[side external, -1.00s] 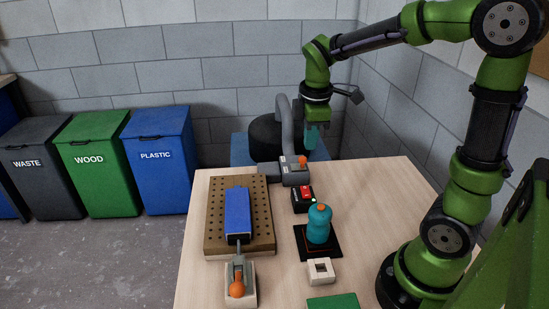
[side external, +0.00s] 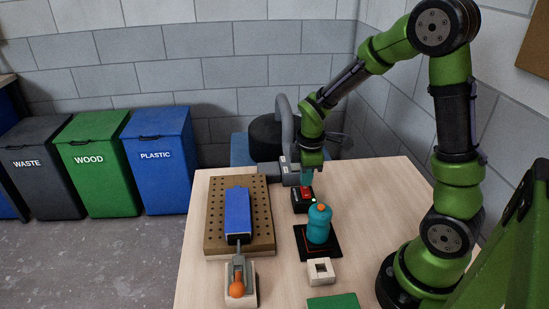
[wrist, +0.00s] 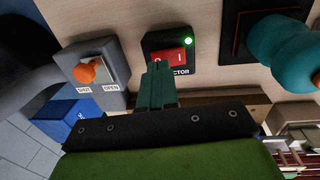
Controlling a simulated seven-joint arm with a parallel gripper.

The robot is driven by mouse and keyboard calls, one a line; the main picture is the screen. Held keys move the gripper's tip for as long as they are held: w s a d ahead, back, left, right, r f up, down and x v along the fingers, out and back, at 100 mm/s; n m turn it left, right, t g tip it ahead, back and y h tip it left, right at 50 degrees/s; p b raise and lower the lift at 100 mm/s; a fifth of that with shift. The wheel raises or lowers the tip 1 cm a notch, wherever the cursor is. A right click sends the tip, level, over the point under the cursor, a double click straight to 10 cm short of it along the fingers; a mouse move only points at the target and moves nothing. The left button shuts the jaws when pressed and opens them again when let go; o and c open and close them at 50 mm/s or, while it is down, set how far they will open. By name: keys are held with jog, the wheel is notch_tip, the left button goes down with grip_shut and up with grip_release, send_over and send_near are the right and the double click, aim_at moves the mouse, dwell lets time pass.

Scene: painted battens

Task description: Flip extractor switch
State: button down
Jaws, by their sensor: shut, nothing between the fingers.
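The extractor switch is a black box (side external: 302,207) on the table with a red rocker (wrist: 172,57). In the wrist view, its label reads "...CTOR", the rest hidden by my fingers, and a green light (wrist: 189,41) glows at its corner. In the side view, my gripper (side external: 306,183) points down at the box. I cannot tell whether the tips touch the rocker.
A grey duct gate (wrist: 112,100) with an orange knob (wrist: 83,73), marked "SHUT" and "OPEN", stands close beside the switch. A teal bottle (side external: 319,226) stands on a dark pad on the other side.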

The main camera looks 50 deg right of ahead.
jog(key=shift+d+f, duration=0.1)
jog(key=shift+f, duration=0.8)
jog(key=shift+w, duration=0.1)
jog(key=shift+f, duration=0.2)
jog(key=shift+s+a+r, duration=0.1)
jog(key=shift+s+a, duration=0.5)
notch_tip(320, 180, up, 14)
jog(key=s+a, duration=0.1)
